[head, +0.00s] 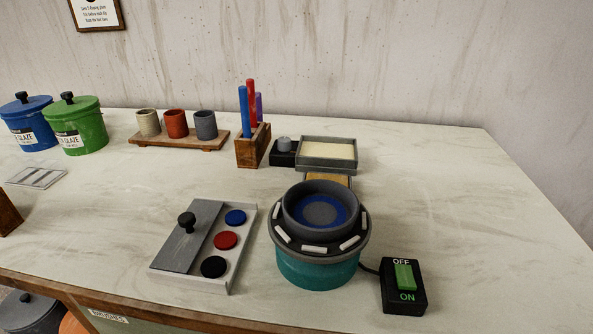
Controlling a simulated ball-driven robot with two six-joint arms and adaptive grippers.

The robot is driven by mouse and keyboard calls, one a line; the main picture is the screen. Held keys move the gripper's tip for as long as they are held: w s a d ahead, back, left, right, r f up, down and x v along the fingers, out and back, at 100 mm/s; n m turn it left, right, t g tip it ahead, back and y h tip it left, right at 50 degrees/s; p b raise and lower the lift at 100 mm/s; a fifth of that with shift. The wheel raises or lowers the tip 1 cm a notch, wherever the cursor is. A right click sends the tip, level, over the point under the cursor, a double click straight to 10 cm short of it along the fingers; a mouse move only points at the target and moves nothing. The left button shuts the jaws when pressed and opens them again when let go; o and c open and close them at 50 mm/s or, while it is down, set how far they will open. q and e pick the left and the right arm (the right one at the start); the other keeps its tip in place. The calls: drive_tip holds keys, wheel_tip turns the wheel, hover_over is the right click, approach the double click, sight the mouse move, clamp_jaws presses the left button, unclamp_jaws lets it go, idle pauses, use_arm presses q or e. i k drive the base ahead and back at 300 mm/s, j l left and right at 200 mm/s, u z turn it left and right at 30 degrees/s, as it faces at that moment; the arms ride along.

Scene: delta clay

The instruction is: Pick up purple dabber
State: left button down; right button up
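A purple stick-like dabber (259,107) stands upright in a small wooden holder (252,153) near the back middle of the table. Only its upper part shows, behind and to the right of a red dabber (251,102). A blue dabber (245,112) stands in front and to the left in the same holder. The lower ends of the dabbers are hidden in the holder. Neither of my grippers is in the head view.
A board with three cups (176,124) stands left of the holder. A grey tray (327,154) and small black box (284,158) stand right. In front are a pottery wheel (318,271), a paint box (193,284) and a switch (404,295). The table's right side is clear.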

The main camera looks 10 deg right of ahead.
sight(258, 95)
drive_tip(key=k+j+z, duration=0.25)
drive_tip(key=j+z, duration=0.25)
drive_tip(key=k+j+z, duration=0.3)
drive_tip(key=j+z, duration=0.2)
drive_tip(key=k+j+z, duration=0.35)
drive_tip(key=z, duration=0.15)
drive_tip(key=k, duration=0.05)
